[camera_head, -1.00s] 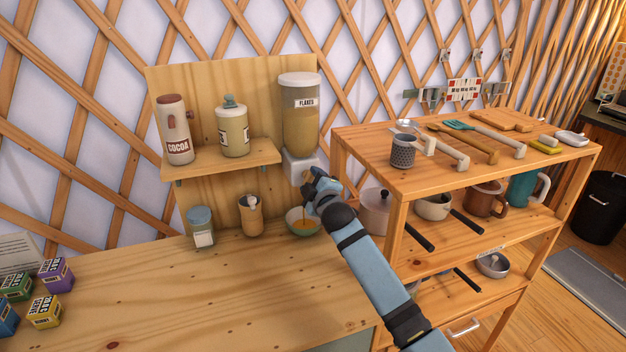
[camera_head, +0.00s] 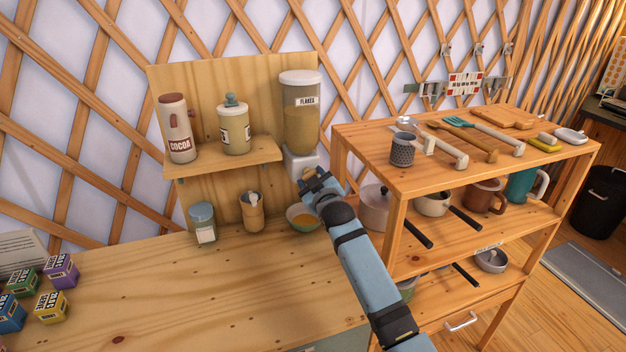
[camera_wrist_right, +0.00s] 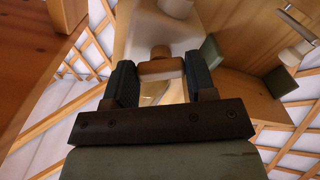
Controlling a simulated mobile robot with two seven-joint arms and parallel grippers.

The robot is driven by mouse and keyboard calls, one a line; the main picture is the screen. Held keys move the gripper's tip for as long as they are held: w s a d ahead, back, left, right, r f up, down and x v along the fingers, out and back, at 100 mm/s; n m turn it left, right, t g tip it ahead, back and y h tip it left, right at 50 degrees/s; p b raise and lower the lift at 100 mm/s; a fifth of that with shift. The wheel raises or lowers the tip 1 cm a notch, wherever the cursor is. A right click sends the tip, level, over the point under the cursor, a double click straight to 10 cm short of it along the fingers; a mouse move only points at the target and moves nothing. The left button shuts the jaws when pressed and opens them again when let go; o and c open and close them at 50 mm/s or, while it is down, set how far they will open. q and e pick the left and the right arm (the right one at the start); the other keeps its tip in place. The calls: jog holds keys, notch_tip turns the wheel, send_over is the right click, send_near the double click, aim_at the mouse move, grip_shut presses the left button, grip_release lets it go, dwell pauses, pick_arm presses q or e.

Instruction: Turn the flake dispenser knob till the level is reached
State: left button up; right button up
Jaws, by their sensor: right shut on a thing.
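The flake dispenser (camera_head: 301,120) is a clear canister with a white lid and a "FLAKES" label, mounted on the wooden back panel and part full of tan flakes. Its white base (camera_head: 300,160) sits below. My right gripper (camera_head: 315,182) is at the front of this base. In the right wrist view its fingers (camera_wrist_right: 161,82) are closed on both sides of the wooden knob (camera_wrist_right: 161,67). Below the outlet, a green bowl (camera_head: 297,223) holds orange-tan flakes; my gripper and arm stand close to its right. My left gripper is not in view.
A cocoa bottle (camera_head: 178,130) and a cream jar (camera_head: 233,128) stand on the small shelf. A glass jar (camera_head: 202,222) and a wooden cup (camera_head: 252,212) stand below. The rack (camera_head: 400,185) is close to the right of my arm.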

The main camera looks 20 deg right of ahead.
dwell(0.3)
jog(key=o, duration=0.9)
jog(key=shift+o, duration=0.2)
jog(key=s+b, duration=0.1)
jog(key=s, duration=1.3)
jog(key=shift+d, duration=0.25)
jog(key=shift+w, duration=0.1)
